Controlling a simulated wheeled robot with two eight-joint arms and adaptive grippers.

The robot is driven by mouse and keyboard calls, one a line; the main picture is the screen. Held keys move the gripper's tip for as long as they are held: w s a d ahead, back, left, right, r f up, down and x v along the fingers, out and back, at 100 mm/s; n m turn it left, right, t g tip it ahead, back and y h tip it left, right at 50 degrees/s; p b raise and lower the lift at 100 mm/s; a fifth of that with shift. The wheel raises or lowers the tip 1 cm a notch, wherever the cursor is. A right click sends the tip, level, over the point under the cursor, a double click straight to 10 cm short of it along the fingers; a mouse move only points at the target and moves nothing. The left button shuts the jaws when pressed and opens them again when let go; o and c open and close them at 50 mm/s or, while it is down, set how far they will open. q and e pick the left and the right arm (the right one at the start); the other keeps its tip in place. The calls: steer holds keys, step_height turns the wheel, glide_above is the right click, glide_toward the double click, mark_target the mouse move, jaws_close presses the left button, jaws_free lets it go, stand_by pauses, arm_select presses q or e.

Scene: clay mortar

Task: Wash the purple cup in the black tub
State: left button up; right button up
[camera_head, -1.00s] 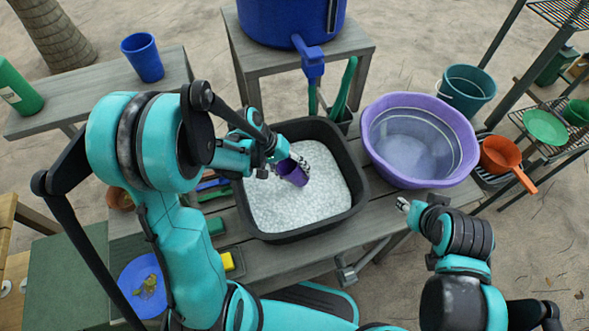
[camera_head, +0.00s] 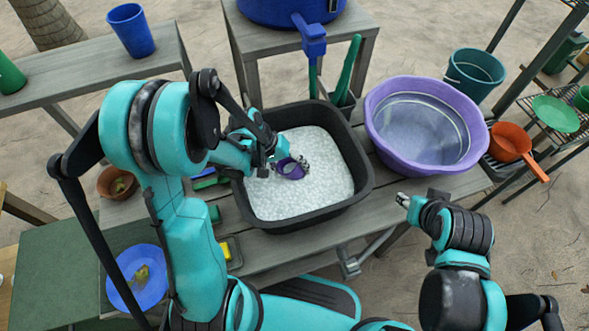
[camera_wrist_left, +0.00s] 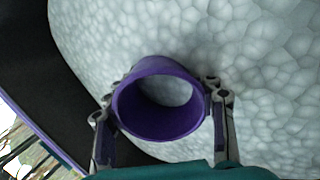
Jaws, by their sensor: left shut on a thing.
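The black tub (camera_head: 357,150) stands on the grey wooden table and is full of white foam (camera_head: 300,203). The purple cup (camera_head: 283,163) is in the tub, low at the foam, with its lower part hidden by the suds. My left gripper (camera_head: 285,168) reaches into the tub from the left and is shut on the cup. In the left wrist view the cup's rim (camera_wrist_left: 161,134) faces the camera, with a finger on each side and foam behind it. My right gripper (camera_head: 403,201) is over the table's right front; I cannot tell whether it is open.
A purple basin of water (camera_head: 374,140) stands right of the tub. An orange pot (camera_head: 508,142) is beyond it. A blue cup (camera_head: 131,30) stands at the back left. A blue plate (camera_head: 118,284) with scraps lies at the front left. A yellow sponge (camera_head: 227,250) lies before the tub.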

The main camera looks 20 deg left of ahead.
arm_select(q)
steer(key=shift+f, duration=0.2)
steer(key=shift+f+b, duration=0.45)
steer(key=shift+b, duration=0.2)
steer(key=shift+r, duration=0.2)
steer(key=shift+a, duration=0.1)
